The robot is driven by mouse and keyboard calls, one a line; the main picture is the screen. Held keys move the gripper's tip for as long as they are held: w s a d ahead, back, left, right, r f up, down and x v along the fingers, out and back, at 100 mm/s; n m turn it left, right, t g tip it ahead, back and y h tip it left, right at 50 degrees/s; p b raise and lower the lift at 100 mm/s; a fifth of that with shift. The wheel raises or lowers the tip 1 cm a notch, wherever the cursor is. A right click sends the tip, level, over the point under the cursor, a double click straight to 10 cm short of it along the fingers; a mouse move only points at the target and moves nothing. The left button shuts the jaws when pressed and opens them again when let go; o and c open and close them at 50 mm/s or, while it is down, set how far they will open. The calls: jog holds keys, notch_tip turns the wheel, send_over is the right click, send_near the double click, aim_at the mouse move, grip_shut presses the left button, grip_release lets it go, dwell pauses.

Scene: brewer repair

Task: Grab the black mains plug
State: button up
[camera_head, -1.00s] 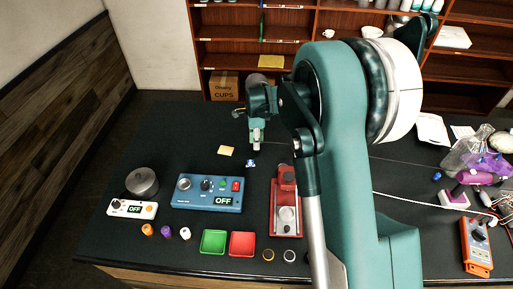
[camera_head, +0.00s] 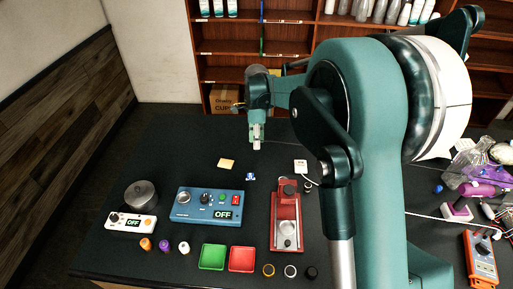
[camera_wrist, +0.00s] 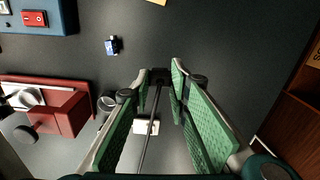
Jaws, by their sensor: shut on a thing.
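The black mains plug (camera_wrist: 158,77) is between the tips of my gripper's green-padded fingers in the wrist view. A thin dark cable (camera_wrist: 150,125) runs from it back between the fingers. My gripper (camera_wrist: 162,78) is shut on the plug. In the head view my gripper (camera_head: 257,145) is above the dark table, behind the yellow note; the plug is too small to make out there. A white socket block (camera_head: 300,166) with a white lead lies on the table to the right; it also shows in the wrist view (camera_wrist: 146,127), partly behind the cable.
A blue control box (camera_head: 207,205) reading OFF, a red machine (camera_head: 286,215), green tray (camera_head: 212,257) and red tray (camera_head: 242,259) stand in front. A small blue-and-white item (camera_head: 250,177) lies near the yellow note (camera_head: 226,163). Shelves (camera_head: 290,60) stand behind. The table's back left is clear.

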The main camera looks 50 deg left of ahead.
jog(key=shift+r, duration=0.65)
